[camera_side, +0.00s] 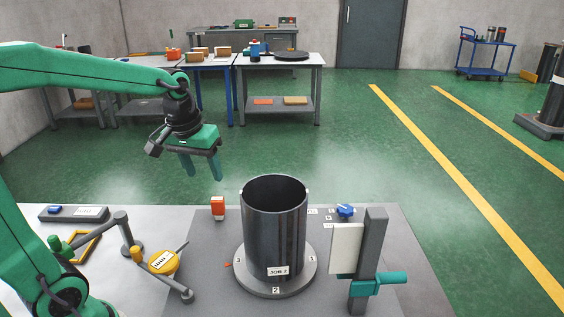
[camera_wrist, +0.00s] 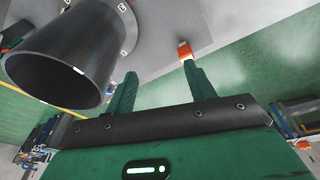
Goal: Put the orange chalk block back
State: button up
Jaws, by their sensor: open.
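The orange chalk block (camera_side: 217,206) stands upright on the grey mat, left of and behind the flanged cylinder. It is orange with a pale patch on its face. In the wrist view the block (camera_wrist: 185,49) shows just past the tip of the right finger. My gripper (camera_side: 202,176) is open and empty, above and to the left of the block in the side view, fingers pointing down. In the wrist view my gripper's fingers (camera_wrist: 158,78) are spread with nothing between them. The dark cylinder (camera_side: 274,225) stands on its round flange, labelled JOB 2.
A grey upright stand with a white plate (camera_side: 346,248) and teal handle is right of the cylinder. A blue knob (camera_side: 345,210) sits behind it. The grey mat (camera_side: 205,245) is bare around the block.

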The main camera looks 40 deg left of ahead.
jog(key=s+d+r+m+t, duration=0.1)
jog(key=s+d+m+t, duration=0.2)
jog(key=s+d, duration=0.3)
jog(key=shift+s+d+m, duration=0.2)
jog(key=shift+s+m, duration=0.7)
jog(key=shift+s, duration=1.85)
